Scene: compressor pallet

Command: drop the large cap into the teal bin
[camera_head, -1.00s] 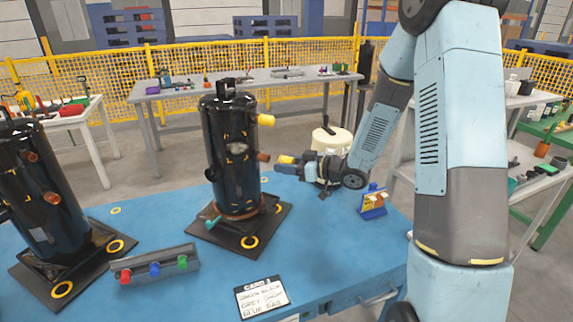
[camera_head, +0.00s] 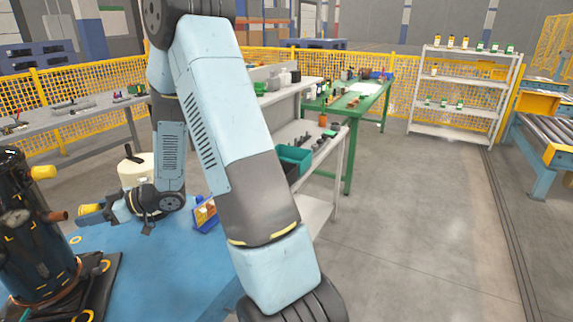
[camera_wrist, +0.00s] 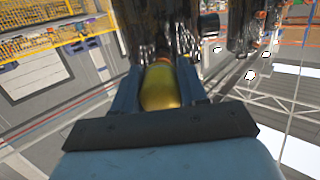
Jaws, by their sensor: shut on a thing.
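My gripper (camera_head: 106,207) is shut on a yellow cap (camera_head: 84,210), held sideways beside the black compressor (camera_head: 32,250). The cap also shows between the fingers in the wrist view (camera_wrist: 160,88). A small gap seems to lie between the cap and the compressor's brown-orange port (camera_head: 58,215). Another yellow cap (camera_head: 43,172) sits higher on the same compressor.
The blue pallet table (camera_head: 150,270) carries a small blue holder (camera_head: 205,215) near my gripper. A black bin (camera_head: 288,180) is in front of the teal bin. A green table (camera_head: 350,103) and white shelving (camera_head: 462,95) stand behind. The floor at right is clear.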

